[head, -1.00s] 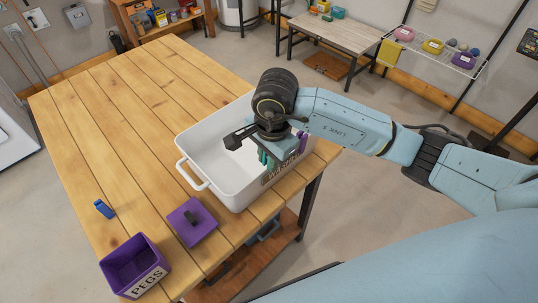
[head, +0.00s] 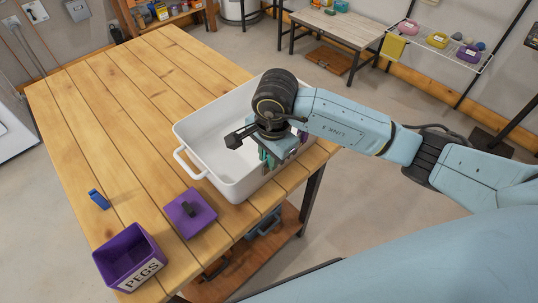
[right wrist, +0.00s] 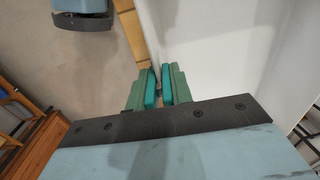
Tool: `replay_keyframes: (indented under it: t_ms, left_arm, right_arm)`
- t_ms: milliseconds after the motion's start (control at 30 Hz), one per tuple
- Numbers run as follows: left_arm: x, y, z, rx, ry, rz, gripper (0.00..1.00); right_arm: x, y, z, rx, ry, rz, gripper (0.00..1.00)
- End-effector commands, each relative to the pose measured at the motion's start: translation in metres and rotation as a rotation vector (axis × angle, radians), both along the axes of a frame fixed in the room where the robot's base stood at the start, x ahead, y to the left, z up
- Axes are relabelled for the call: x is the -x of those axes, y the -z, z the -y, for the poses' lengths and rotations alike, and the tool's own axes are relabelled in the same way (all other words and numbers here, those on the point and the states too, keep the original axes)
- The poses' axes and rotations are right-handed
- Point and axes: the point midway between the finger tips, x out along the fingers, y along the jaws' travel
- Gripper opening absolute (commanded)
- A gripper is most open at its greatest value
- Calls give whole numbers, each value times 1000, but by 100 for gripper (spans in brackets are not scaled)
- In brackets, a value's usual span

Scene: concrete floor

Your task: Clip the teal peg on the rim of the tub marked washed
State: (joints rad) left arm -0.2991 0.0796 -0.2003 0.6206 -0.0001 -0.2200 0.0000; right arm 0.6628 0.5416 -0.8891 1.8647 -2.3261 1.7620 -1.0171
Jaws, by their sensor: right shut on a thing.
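The white tub (head: 205,134) stands on the wooden table near its right edge. Its label is on the near wall, mostly hidden behind my right gripper. My right gripper (head: 268,160) points down at the tub's near rim, shut on the teal peg (right wrist: 151,90). In the right wrist view the peg's two teal halves lie between the green fingers (right wrist: 160,86), with the tub's pale wall just beyond. I cannot tell whether the peg straddles the rim or is only close to it. My left gripper is not in view.
A purple box marked PEGS (head: 130,258), a purple lid-like square with a dark knob (head: 190,213) and a blue peg (head: 99,199) are on the table's near left. Something purple (head: 302,136) shows at the tub's rim beside my gripper. The table's far left is clear.

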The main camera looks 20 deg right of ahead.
Motion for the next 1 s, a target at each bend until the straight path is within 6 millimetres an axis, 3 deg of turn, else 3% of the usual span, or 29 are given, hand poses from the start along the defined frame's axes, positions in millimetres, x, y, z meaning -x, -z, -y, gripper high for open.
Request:
replay_keyframes:
  t_ms: [233,267,433,767,1000]
  left_arm:
    - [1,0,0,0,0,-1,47]
    - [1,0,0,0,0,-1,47]
    - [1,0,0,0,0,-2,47]
    - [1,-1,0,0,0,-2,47]
    - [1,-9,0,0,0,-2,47]
  right_arm:
    - [0,0,0,0,0,0,1]
    - [0,0,0,0,0,0,26]
    - [0,0,0,0,0,-1,47]
    - [0,-1,0,0,0,-1,47]
    - [0,-14,0,0,0,-1,47]
